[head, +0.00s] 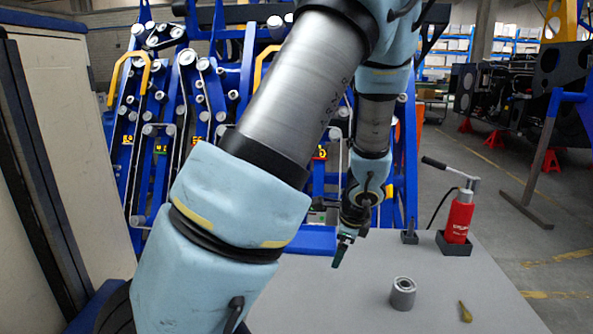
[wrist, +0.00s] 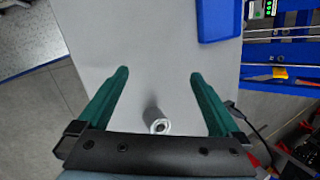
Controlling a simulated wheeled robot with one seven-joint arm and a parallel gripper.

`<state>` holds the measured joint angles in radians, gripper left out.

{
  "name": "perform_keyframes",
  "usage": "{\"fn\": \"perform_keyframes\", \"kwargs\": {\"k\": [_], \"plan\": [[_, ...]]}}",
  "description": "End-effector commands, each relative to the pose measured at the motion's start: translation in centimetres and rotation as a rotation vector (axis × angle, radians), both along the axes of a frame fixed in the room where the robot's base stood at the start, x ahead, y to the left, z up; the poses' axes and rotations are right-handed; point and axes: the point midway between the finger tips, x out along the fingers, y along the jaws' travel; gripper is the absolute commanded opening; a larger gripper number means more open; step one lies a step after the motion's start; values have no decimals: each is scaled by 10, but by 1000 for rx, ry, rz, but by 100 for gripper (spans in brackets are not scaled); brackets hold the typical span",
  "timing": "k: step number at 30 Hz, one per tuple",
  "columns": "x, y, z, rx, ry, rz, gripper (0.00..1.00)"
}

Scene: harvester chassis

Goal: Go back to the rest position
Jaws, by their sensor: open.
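My gripper (head: 342,250) hangs above the grey table (head: 325,305) in the head view, left of the metal ring-shaped part. In the wrist view my gripper (wrist: 158,73) has its two green fingers spread wide, with nothing between the tips. The grey metal ring-shaped part (head: 403,294) stands on the table, apart from the fingers. It also shows in the wrist view (wrist: 160,126), near the gripper's base. My arm covers much of the middle of the head view and hides part of the table.
A red bottle-like tool (head: 459,216) with a black lever stands in a dark holder at the table's back right. A small brass-coloured piece (head: 465,312) lies near the right edge. A blue tray or block (head: 312,240) is at the back. Behind stands a blue frame with rollers (head: 225,90).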

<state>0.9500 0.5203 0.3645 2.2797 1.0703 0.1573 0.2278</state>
Motion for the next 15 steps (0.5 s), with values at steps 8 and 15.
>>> {"fn": "perform_keyframes", "kwargs": {"k": [8, 15], "plan": [[-29, 116, 36, -271, 54, 842, 100], [-79, 169, 60, -470, 109, 1455, 100]]}}
